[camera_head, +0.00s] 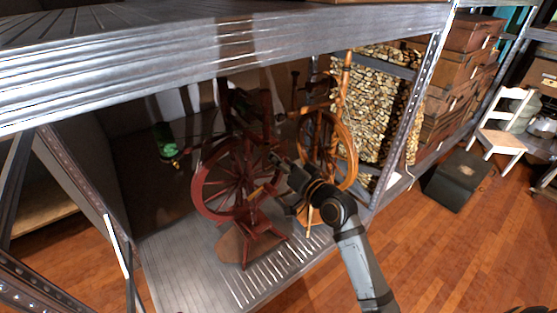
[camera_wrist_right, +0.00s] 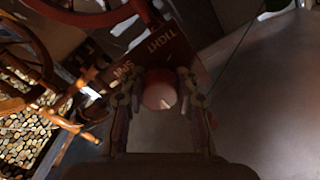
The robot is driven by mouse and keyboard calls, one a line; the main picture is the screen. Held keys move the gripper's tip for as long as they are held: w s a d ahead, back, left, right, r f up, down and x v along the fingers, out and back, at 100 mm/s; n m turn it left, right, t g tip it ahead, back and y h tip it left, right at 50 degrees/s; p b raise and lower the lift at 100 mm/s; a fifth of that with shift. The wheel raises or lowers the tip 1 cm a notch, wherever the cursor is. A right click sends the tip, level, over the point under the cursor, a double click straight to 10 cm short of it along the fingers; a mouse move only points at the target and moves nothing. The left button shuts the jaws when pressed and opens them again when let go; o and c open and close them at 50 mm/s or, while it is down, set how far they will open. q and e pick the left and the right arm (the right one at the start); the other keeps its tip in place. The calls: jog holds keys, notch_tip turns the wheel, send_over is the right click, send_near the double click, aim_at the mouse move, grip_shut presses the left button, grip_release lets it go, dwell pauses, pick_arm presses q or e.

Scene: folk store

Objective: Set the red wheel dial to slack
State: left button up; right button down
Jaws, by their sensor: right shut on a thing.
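The red spinning wheel (camera_head: 208,188) stands on the metal shelf in the head view. In the right wrist view, its round reddish dial (camera_wrist_right: 160,88) sits between my fingers, with a pale mark on its lower part. A dark red plate (camera_wrist_right: 178,52) behind it reads TIGHT; a second word left of that is partly hidden and hard to read. My right gripper (camera_head: 278,176) is at the red wheel's right side in the head view. In the wrist view, the right gripper (camera_wrist_right: 160,98) is shut on the dial. My left gripper is not in view.
An orange wooden spinning wheel (camera_head: 349,150) stands close on the right, near my right gripper. A green thing (camera_head: 163,135) lies at the back left. The upper shelf (camera_head: 215,45) hangs above, and a post (camera_head: 408,115) stands at the right. The shelf front has free room.

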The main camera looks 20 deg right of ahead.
jog(key=shift+f, duration=0.2)
jog(key=c, duration=1)
grip_release()
jog(key=shift+r, duration=0.1)
jog(key=shift+o, duration=0.2)
jog(key=shift+s, duration=0.1)
jog(key=shift+s+d, duration=0.15)
jog(key=shift+s, duration=0.1)
jog(key=v, duration=0.7)
jog(key=shift+w, duration=0.1)
